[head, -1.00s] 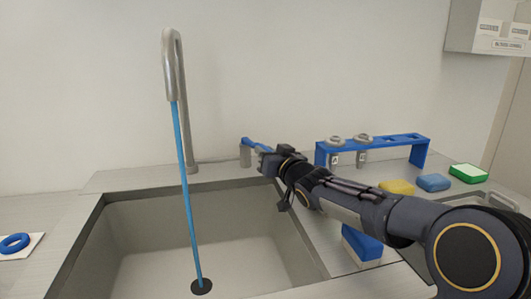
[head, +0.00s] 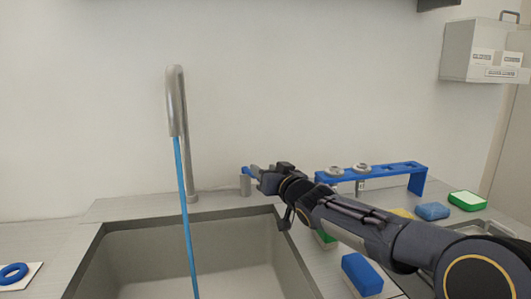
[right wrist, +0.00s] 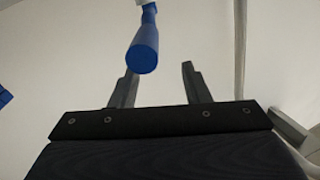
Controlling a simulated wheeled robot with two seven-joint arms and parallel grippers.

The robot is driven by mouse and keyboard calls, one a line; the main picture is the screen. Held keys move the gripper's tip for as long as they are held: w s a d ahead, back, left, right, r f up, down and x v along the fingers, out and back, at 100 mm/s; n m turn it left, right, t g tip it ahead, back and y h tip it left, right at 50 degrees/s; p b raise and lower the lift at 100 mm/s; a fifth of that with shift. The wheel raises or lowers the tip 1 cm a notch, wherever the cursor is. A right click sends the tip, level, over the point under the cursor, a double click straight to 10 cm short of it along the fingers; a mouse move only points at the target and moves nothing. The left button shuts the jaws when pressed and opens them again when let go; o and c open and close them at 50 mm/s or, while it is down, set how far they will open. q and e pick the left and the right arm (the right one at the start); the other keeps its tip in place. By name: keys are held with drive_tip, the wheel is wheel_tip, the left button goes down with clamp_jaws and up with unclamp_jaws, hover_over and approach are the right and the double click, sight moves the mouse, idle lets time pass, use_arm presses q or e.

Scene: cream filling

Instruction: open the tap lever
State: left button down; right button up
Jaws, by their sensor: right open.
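The tap (head: 177,105) is a grey curved spout behind the sink, with a thin blue stream running down from it. The tap lever (head: 245,170) is a short blue bar on a grey post to the right of the spout. My right gripper (head: 254,170) is at the lever, its jaws open. In the right wrist view the lever's blue round end (right wrist: 143,58) shows at the open fingertips (right wrist: 160,72), closer to the left finger. I cannot tell whether they touch. My left gripper is out of view.
The sink (head: 245,235) lies below the tap. A blue rack (head: 395,172) stands behind my right arm. A blue sponge (head: 361,273), a blue block (head: 432,211) and a green-white block (head: 467,201) lie on the right counter. A blue ring (head: 14,273) lies at left.

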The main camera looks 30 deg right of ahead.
drive_tip(key=s+a+r, duration=0.7)
drive_tip(key=s+r, duration=0.2)
drive_tip(key=s, duration=0.2)
drive_tip(key=shift+s+a+r, duration=0.15)
drive_tip(key=shift+s+a, duration=0.05)
drive_tip(key=shift+s, duration=0.1)
